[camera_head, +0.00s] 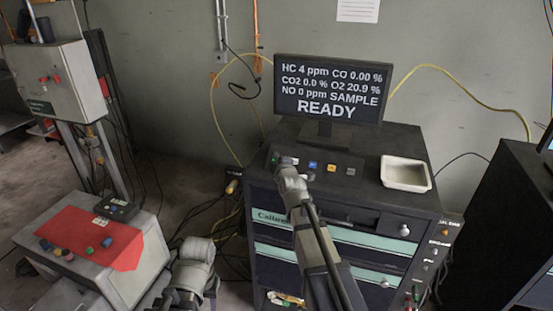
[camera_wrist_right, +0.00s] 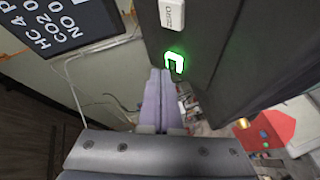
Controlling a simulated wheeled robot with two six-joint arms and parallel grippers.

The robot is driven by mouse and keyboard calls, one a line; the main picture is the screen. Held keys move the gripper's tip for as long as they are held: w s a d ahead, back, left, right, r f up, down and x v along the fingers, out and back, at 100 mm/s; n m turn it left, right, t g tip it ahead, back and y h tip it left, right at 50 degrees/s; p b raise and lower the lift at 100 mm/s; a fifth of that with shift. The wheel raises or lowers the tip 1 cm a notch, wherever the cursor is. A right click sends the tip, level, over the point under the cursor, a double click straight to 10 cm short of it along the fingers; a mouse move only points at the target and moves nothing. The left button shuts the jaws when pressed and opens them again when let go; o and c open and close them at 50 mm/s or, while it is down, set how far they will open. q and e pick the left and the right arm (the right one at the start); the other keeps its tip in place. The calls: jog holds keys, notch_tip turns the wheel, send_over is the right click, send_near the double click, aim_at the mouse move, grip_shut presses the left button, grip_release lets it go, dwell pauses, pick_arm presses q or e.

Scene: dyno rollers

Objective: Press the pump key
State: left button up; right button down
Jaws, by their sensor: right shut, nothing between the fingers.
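A dark key panel (camera_head: 340,177) lies on the cabinet top below the monitor. Its keys show small in the head view, with a blue key (camera_head: 312,165) and an orange key (camera_head: 331,168). My right gripper (camera_head: 284,166) is over the panel's left end. In the right wrist view its fingers (camera_wrist_right: 160,74) are together and empty, with the tips close beside a green-lit key (camera_wrist_right: 174,62). Contact cannot be told. A white key marked ZERO (camera_wrist_right: 172,13) sits beyond the green one. No key legibly reads pump.
The monitor (camera_head: 330,85) reads SAMPLE and READY. A white tray (camera_head: 405,174) stands to the right of the panel on the cabinet top (camera_head: 375,143). A grey box with a red top (camera_head: 95,237) stands at lower left. Cables hang behind and left of the cabinet.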

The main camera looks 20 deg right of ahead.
jog(key=shift+f, duration=0.1)
jog(key=shift+w+d+f+b, duration=0.15)
jog(key=shift+w+f+b, duration=0.1)
jog(key=shift+b, duration=0.1)
dwell(0.6)
jog(key=shift+s+r+p, duration=0.25)
jog(key=shift+r+p, duration=0.1)
jog(key=s+a+r+p, duration=0.2)
jog(key=s+r+p, duration=0.1)
jog(key=r+p, duration=0.1)
jog(key=shift+a+r+p, duration=0.25)
jog(key=shift+r+p, duration=0.05)
dwell(0.5)
jog(key=shift+s, duration=0.1)
